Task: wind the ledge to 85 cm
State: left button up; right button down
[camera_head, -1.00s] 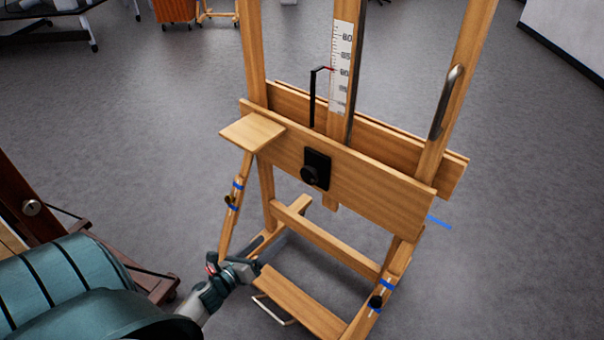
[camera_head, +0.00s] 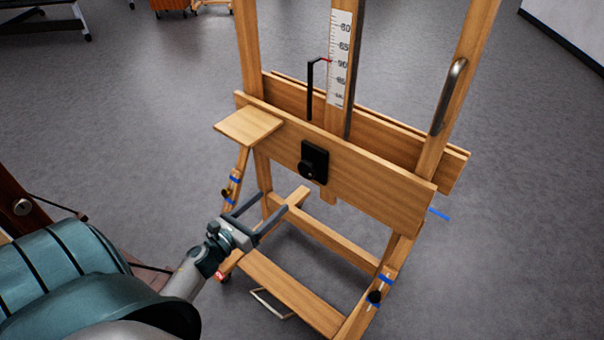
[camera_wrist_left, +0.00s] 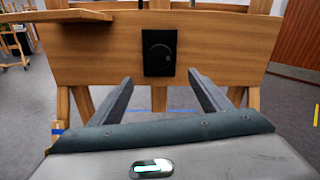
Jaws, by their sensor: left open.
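The wooden ledge (camera_head: 375,185) is a broad board across the easel, with a black plate and round knob (camera_head: 308,168) on its front. My left gripper (camera_head: 274,202) is open and empty, in front of and below the ledge, apart from the knob. In the left wrist view the knob (camera_wrist_left: 160,52) faces me, above and between the open fingers (camera_wrist_left: 160,77). My right gripper is not in view.
A small wooden shelf (camera_head: 248,127) juts out at the ledge's left end. The easel's lower bars (camera_head: 290,290) and legs stand below. A metal handle (camera_head: 448,97) is on the right upright. The grey floor around is mostly clear.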

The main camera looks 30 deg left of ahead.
aim_at(305, 172)
pick_arm(q)
jog(key=w+p, duration=0.1)
jog(key=w, duration=0.4)
jog(key=w+d+p, duration=0.1)
jog(key=w, duration=0.4)
jog(key=w+p, duration=0.1)
jog(key=w, duration=0.4)
jog(key=shift+d+p, duration=0.15)
jog(key=shift+p, duration=0.25)
jog(key=shift+w+d, duration=0.1)
jog(key=shift+w, duration=0.35)
jog(key=c, duration=1.1)
jog(key=shift+o, duration=0.2)
jog(key=shift+n, duration=0.3)
